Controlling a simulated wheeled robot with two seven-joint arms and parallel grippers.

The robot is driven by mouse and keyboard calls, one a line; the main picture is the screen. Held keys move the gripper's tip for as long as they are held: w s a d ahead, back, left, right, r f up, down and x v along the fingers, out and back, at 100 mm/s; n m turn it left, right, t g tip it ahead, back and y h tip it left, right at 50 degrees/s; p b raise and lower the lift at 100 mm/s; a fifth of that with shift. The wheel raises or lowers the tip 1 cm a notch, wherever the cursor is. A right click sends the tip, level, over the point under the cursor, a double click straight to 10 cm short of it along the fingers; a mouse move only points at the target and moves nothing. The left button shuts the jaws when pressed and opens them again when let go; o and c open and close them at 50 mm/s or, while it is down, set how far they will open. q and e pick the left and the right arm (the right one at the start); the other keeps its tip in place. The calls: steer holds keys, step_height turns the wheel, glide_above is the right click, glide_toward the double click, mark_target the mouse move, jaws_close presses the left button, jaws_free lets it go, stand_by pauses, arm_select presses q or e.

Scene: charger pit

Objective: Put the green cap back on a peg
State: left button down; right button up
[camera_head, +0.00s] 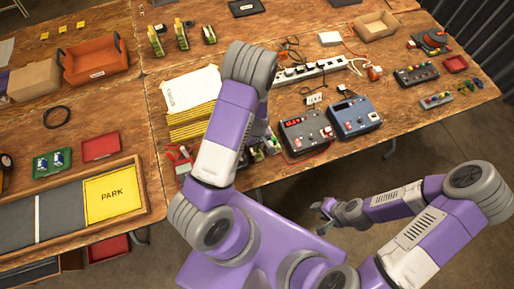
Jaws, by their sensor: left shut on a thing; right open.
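My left arm stands in front of the table's middle, and its upper links hide most of my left gripper (264,146). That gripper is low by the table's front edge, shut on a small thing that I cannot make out. Small green and white parts (273,144) show beside it; I cannot tell whether one is the green cap or a peg. My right gripper (322,215) is open and empty, beyond the table's front edge over the floor.
A red-display box (303,130) and a blue box (354,116) with cables stand right of my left gripper. A white power strip (311,70) lies behind them.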

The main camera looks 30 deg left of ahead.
arm_select(q)
steer(key=shift+r, duration=0.15)
steer(key=shift+r+p, duration=1.45)
steer(key=shift+r, duration=0.2)
steer(key=shift+f, duration=0.1)
